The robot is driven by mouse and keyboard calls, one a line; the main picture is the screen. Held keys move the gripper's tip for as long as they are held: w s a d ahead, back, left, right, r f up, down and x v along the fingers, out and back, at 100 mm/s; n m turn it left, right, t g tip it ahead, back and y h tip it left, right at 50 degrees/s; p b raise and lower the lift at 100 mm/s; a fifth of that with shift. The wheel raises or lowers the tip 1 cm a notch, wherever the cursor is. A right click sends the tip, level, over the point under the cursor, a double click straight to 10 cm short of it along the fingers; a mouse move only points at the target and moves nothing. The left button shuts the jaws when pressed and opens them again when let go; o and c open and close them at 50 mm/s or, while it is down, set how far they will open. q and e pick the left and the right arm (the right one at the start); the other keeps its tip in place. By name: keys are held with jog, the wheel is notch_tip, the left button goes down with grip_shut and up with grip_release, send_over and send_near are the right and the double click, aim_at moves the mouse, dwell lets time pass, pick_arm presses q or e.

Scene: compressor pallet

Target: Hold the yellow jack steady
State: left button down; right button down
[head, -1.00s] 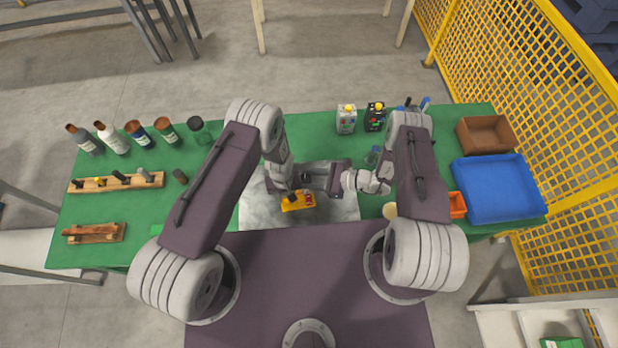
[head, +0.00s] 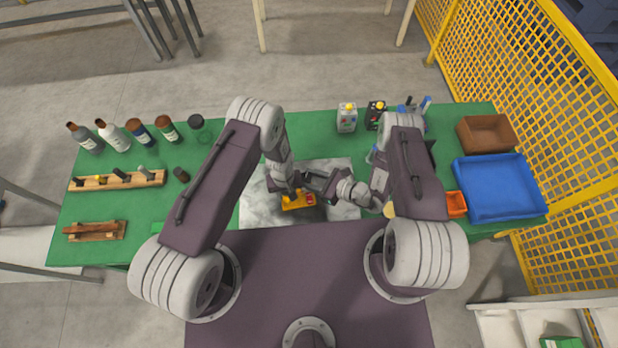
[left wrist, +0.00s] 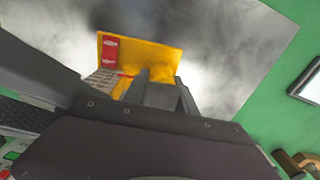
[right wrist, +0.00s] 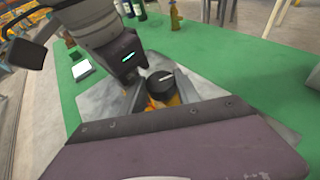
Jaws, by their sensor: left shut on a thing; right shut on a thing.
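The yellow jack (head: 299,202) with a red label sits over the grey mat in the middle of the bench. In the left wrist view the jack (left wrist: 150,54) is close up, and my left gripper (left wrist: 158,88) is shut on it. My left gripper (head: 287,190) reaches it from behind in the head view. My right gripper (head: 311,184) comes in from the right, close beside the left one. In the right wrist view a round black knob (right wrist: 160,84) with a white mark lies between the right fingers, above yellow parts. The fingertips' contact is partly hidden.
The grey mat (head: 343,205) lies on the green bench (head: 215,155). Bottles, a wooden rack (head: 118,182) and a wooden block stand left. A blue tray (head: 500,188) and brown box (head: 486,133) are at right.

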jog(key=c, duration=0.9)
grip_release()
jog(key=shift+o, duration=0.2)
